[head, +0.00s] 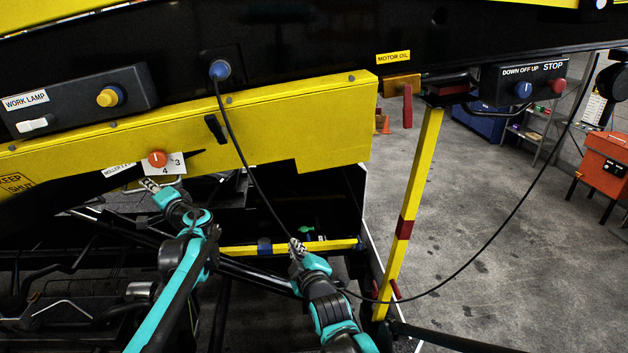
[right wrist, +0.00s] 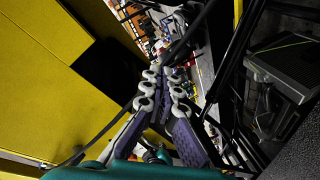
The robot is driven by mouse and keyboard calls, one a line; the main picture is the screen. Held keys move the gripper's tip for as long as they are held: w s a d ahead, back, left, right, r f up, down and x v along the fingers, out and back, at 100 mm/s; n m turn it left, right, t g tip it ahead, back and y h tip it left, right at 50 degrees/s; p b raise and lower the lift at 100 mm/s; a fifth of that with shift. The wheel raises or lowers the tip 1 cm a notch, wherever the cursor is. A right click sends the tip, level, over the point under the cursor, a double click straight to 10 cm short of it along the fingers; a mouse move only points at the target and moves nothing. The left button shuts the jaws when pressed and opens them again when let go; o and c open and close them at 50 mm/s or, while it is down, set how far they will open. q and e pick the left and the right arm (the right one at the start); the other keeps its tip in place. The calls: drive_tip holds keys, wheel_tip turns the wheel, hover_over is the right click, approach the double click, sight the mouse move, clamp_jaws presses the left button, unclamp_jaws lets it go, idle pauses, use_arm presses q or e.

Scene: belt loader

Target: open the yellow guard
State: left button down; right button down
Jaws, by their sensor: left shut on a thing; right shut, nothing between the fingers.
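The yellow guard (head: 300,112) is a long panel under the black beam, with a "KEEP SHUT" label at its left end and a black latch-like part (head: 215,128) on its face. A pale handle (head: 163,181) shows at its lower edge, below an orange knob (head: 157,159). My left gripper (head: 150,185) is shut on this handle; its fingers partly hide it. My right gripper (head: 297,247) is shut and empty, below the guard and beside the hanging black cable. Its closed fingers also show in the right wrist view (right wrist: 165,85), with a yellow surface to their left.
A black cable (head: 243,160) hangs from a blue plug across the guard's front and loops right. A yellow post with a red band (head: 415,190) stands right of the guard. A work lamp box (head: 80,100) sits above the guard. Open floor lies at the right.

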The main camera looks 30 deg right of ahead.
drive_tip(key=w+d+r+n+t+h, duration=0.2)
drive_tip(key=w+d+n+t, duration=0.1)
drive_tip(key=w+d+n, duration=0.15)
drive_tip(key=n+t+h, duration=0.2)
drive_tip(key=n+t, duration=0.1)
drive_tip(key=t, duration=0.1)
approach(313, 170)
drive_tip(key=x, duration=0.6)
drive_tip(key=shift+w+r, duration=0.15)
drive_tip(key=shift+w, duration=0.25)
